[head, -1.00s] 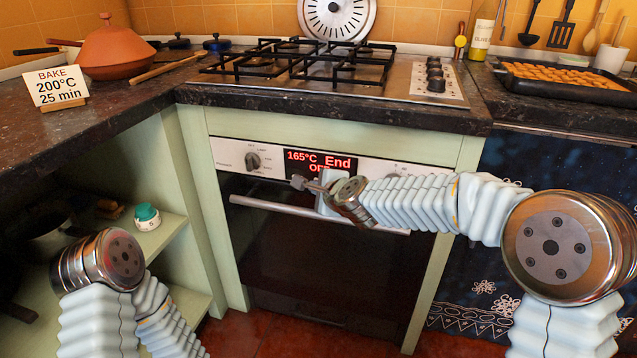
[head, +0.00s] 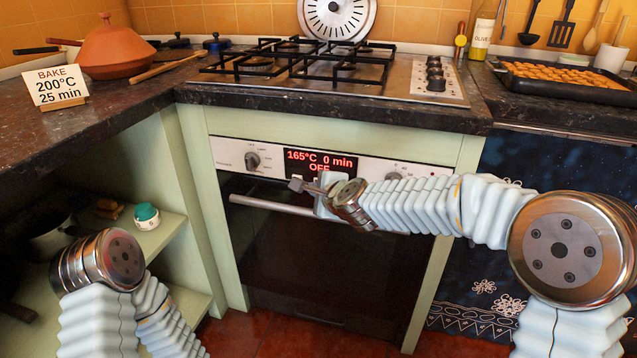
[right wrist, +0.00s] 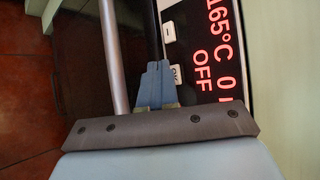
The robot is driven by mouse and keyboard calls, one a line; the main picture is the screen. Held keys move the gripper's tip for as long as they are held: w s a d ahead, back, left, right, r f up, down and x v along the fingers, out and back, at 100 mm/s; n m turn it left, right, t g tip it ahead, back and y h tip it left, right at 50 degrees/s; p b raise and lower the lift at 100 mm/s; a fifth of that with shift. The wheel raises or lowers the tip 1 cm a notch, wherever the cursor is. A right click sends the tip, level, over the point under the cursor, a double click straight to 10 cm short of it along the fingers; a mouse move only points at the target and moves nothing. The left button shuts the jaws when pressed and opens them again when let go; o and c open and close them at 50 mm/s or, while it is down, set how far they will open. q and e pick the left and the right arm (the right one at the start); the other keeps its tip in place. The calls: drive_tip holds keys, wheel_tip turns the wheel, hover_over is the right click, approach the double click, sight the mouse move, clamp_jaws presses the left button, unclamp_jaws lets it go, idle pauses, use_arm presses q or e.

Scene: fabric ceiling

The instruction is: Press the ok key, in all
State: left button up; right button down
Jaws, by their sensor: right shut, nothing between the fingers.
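The oven's red display (head: 320,161) reads "165°C 0 min" with "OFF" below; it also shows in the right wrist view (right wrist: 212,60). The white ok key (right wrist: 175,74) sits beside the display in the right wrist view, partly hidden by my fingers. My right gripper (head: 296,185) is shut and empty in front of the oven's control panel. In the right wrist view its fingertips (right wrist: 155,66) are close beside the ok key; I cannot tell whether they touch it. My left gripper is out of view; only part of its arm shows.
A minus key (right wrist: 168,32) is near the ok key. The oven handle bar (head: 265,204) runs just below the panel, close to my right gripper. A knob (head: 253,161) is left of the display. A card (head: 57,87) on the counter reads "BAKE 200°C 25 min".

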drive_tip(key=shift+s, duration=0.2)
drive_tip(key=shift+s+a, duration=0.3)
drive_tip(key=shift+s, duration=0.5)
drive_tip(key=shift+s+a, duration=0.25)
drive_tip(key=shift+s, duration=0.5)
drive_tip(key=shift+s+a, duration=0.3)
drive_tip(key=shift+s, duration=0.5)
drive_tip(key=s+d+f+n+g+h, duration=0.1)
drive_tip(key=s+d+f+n+g, duration=0.2)
drive_tip(key=f, duration=0.9)
drive_tip(key=s+d+f+n+g+h, duration=0.1)
drive_tip(key=s+d+f+n+g, duration=0.2)
drive_tip(key=f, duration=0.9)
drive_tip(key=s+d+f+n+g, duration=0.1)
drive_tip(key=s+d+f+n, duration=0.1)
drive_tip(key=s+f, duration=0.3)
drive_tip(key=s+d+f+n+g+y, duration=0.1)
drive_tip(key=s+f+n, duration=0.3)
drive_tip(key=s, duration=0.6)
drive_tip(key=s+d+f+n+g, duration=0.2)
drive_tip(key=s+f+n+g, duration=0.1)
drive_tip(key=s+f, duration=0.4)
drive_tip(key=shift+s+d+f+n, duration=0.3)
drive_tip(key=shift+s+f, duration=0.05)
drive_tip(key=shift+f, duration=0.25)
